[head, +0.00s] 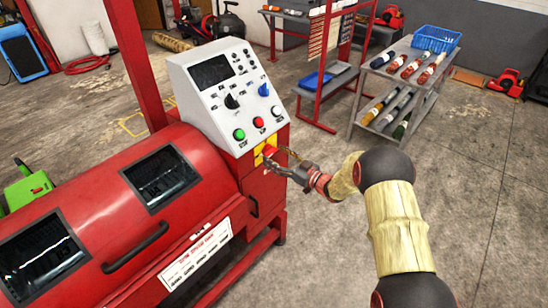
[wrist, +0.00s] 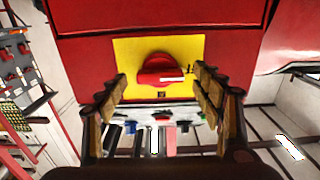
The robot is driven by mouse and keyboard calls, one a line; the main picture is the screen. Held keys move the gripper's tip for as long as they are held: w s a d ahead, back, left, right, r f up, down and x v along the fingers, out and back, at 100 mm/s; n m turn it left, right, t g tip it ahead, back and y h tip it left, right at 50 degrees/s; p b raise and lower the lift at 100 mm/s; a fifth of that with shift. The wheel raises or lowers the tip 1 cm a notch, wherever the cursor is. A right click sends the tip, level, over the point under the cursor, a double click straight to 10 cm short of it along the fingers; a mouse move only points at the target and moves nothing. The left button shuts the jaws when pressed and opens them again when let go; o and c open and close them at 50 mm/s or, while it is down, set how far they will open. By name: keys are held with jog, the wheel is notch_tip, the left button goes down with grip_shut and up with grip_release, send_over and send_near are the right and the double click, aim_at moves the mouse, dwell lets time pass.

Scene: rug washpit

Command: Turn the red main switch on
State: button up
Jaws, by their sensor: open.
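The red main switch (wrist: 161,69) is a round red knob on a yellow plate (wrist: 128,58), on the red side of the machine below the control panel. In the wrist view a white mark sits at the knob's right side, and its handle appears to lie across the picture. In the head view the switch (head: 269,149) shows at the machine's end, partly behind my gripper (head: 283,164). My gripper also shows in the wrist view (wrist: 160,84), with its fingers open on either side of the knob. I cannot tell whether the fingertips touch it.
The white control panel (head: 202,103) with buttons and dials stands just above the switch. The red machine (head: 95,215) fills the left. A grey cart (head: 352,122) with rolls and a blue basket (head: 436,38) stands behind.

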jog(key=shift+x, duration=0.8)
jog(key=c, duration=0.3)
jog(key=c, duration=0.8)
jog(key=shift+c, duration=0.3)
